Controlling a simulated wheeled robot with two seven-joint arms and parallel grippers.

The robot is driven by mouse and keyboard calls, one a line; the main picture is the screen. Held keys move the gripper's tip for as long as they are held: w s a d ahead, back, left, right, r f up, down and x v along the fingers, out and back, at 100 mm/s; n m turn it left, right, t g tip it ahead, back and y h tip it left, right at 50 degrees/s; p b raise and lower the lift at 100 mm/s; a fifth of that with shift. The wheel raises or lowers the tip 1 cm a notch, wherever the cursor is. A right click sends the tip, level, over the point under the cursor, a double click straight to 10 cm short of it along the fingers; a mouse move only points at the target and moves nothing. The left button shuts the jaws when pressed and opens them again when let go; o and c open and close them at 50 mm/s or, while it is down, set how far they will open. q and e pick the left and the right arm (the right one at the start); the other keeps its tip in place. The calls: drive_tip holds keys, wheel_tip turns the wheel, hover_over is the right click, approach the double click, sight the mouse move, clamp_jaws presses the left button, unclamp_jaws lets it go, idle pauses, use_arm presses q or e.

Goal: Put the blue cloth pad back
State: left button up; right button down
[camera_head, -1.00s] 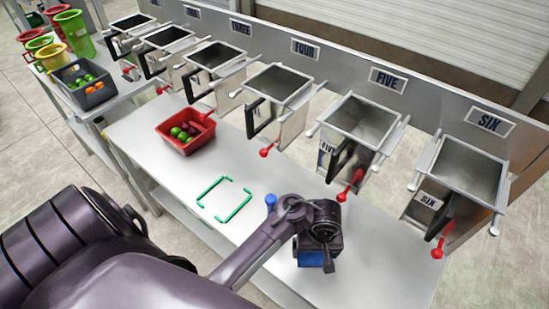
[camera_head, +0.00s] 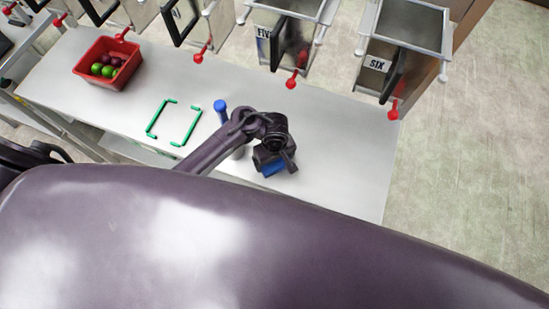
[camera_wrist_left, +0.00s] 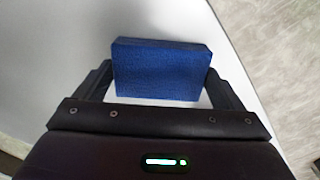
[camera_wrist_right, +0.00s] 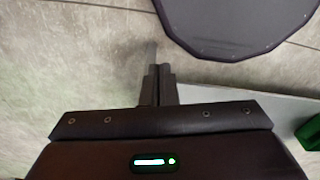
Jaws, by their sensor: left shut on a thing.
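The blue cloth pad (camera_wrist_left: 160,72) is a thick rectangular block held between the two fingers of my left gripper. In the head view my left gripper (camera_head: 272,163) is over the right part of the table, shut on the pad, and only a blue edge of the pad (camera_head: 273,169) shows under it. I cannot tell whether the pad touches the table. Green corner marks (camera_head: 153,126) outline an empty rectangle on the table, left of my left gripper. My right gripper (camera_wrist_right: 159,82) has its fingers together with no held thing visible; it is hidden in the head view.
A blue-topped upright piece (camera_head: 221,106) stands between the marks and my left gripper. A red tray (camera_head: 107,82) with green and dark round items is at the left. Metal hoppers with red-knobbed levers, including FIVE (camera_head: 285,38) and SIX (camera_head: 404,48), line the back. Bare tabletop (camera_head: 330,135) lies right.

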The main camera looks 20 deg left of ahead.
sight(275, 162)
use_arm(q)
drive_tip(key=shift+f, duration=0.1)
drive_tip(key=o, duration=0.7)
drive_tip(key=shift+o, duration=0.3)
use_arm(e)
drive_tip(key=shift+d, duration=0.7)
use_arm(q)
wheel_tip(275, 162, up, 12)
drive_tip(key=p, duration=0.2)
use_arm(e)
wheel_tip(275, 162, up, 2)
drive_tip(key=shift+a+r, duration=0.1)
drive_tip(key=shift+r, duration=0.05)
drive_tip(key=shift+a, duration=0.1)
